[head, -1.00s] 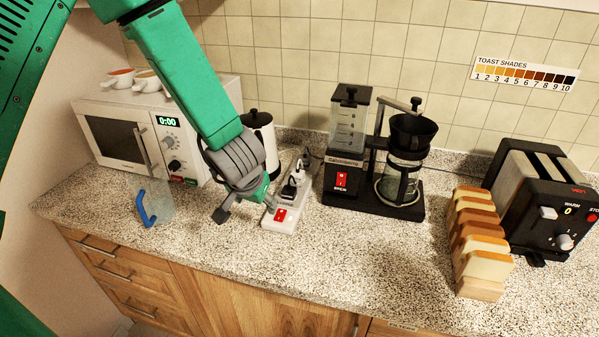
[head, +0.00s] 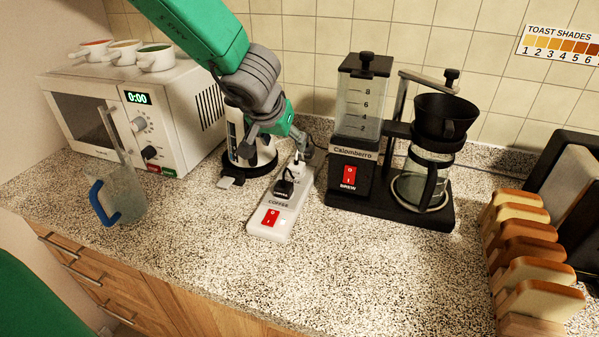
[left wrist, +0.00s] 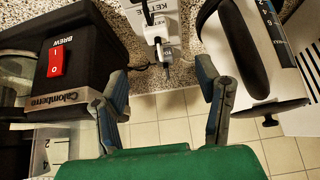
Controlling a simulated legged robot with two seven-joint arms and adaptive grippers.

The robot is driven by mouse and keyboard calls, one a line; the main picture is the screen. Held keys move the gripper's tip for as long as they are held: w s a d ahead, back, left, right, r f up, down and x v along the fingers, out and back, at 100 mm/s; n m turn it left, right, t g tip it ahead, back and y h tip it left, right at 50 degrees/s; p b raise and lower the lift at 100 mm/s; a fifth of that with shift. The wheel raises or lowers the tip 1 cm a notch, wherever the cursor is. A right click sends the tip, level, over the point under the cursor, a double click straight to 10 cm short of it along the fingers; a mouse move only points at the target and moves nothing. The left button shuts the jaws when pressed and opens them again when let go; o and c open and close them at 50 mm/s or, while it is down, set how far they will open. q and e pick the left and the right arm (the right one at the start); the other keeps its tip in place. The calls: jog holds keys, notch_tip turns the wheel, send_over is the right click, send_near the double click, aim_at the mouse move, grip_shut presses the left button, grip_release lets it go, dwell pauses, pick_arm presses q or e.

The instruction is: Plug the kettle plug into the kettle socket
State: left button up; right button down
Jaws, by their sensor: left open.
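A white power strip (head: 268,224) lies on the counter with a red switch and a COFFEE label at its near end. A black plug (head: 284,187) sits in it. A pale plug (head: 298,167) shows farther back, close to my gripper; I cannot tell whether it is seated. In the left wrist view the strip end (left wrist: 135,18) carries KETTLE labels, with a small grey-white piece (left wrist: 164,50) by it. My left gripper (head: 282,140) is open over the strip's far end, its fingers (left wrist: 162,75) apart with nothing held. The white kettle (head: 234,130) is partly hidden behind it.
A coffee maker (head: 350,160) stands close on the right, the kettle close on the left. A microwave (head: 180,110) with cups, a blue-handled jug (head: 125,195) and a toast rack (head: 530,260) are farther off. The front counter is clear.

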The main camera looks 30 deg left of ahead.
aim_at(296, 164)
pick_arm(q)
jog(key=b+x, duration=0.2)
jog(key=x, duration=0.6)
jog(key=shift+a+f+b, duration=0.1)
jog(key=shift+a+b, duration=0.05)
jog(key=shift+b, duration=0.25)
jog(key=shift+w+f, duration=0.15)
jog(key=shift+f, duration=0.05)
jog(key=x, duration=0.1)
jog(key=b+x, duration=0.1)
jog(key=x, duration=0.3)
jog(key=shift+w+d+r+b, duration=0.1)
jog(key=shift+d+b, duration=0.15)
jog(key=shift+b, duration=0.1)
jog(key=shift+r, duration=0.1)
jog(key=shift+c, duration=0.4)
